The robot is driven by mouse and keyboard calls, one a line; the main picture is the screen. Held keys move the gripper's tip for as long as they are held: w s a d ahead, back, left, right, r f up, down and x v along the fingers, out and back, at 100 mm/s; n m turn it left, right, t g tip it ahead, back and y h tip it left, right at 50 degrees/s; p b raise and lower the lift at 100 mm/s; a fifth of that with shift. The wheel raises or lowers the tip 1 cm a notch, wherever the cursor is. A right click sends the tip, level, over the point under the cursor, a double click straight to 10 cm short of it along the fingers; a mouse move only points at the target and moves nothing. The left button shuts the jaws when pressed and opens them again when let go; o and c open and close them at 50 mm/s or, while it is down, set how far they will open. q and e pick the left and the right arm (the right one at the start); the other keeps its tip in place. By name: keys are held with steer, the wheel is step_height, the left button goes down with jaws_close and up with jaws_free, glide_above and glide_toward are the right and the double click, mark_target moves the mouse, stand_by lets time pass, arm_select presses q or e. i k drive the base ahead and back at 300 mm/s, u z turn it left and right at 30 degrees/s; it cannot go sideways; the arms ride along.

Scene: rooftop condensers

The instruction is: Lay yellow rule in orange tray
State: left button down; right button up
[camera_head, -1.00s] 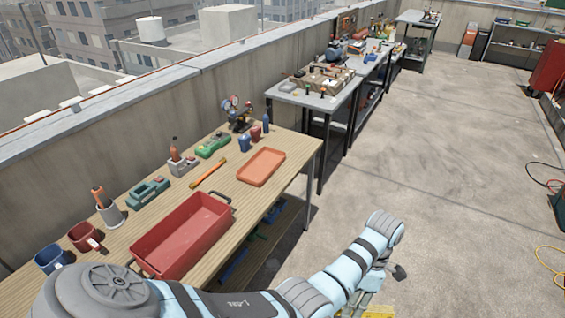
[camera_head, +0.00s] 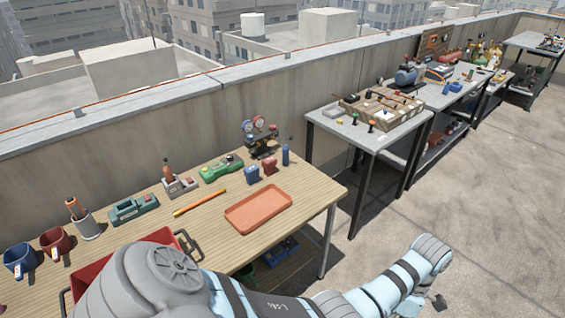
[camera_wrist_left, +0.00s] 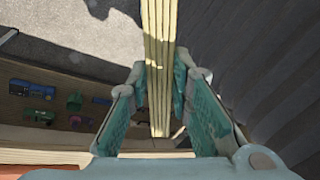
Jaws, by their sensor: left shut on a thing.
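The orange tray (camera_head: 258,207) lies flat and empty on the wooden workbench (camera_head: 328,188), near its right end. My left gripper (camera_wrist_left: 160,82) shows in the left wrist view, its teal-padded fingers shut on the yellow rule (camera_wrist_left: 158,40). The rule is folded into several pale yellow layers and runs from between the fingers to the top edge of that view.
A red bin (camera_head: 88,280) stands left of the tray, partly hidden by my arm. Lower-shelf items (camera_wrist_left: 74,102) show in the left wrist view. Concrete floor on the right is open.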

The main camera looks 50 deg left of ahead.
mark_target(259, 210)
steer(key=u, duration=0.95)
steer(key=i, duration=1)
steer(key=u, duration=1)
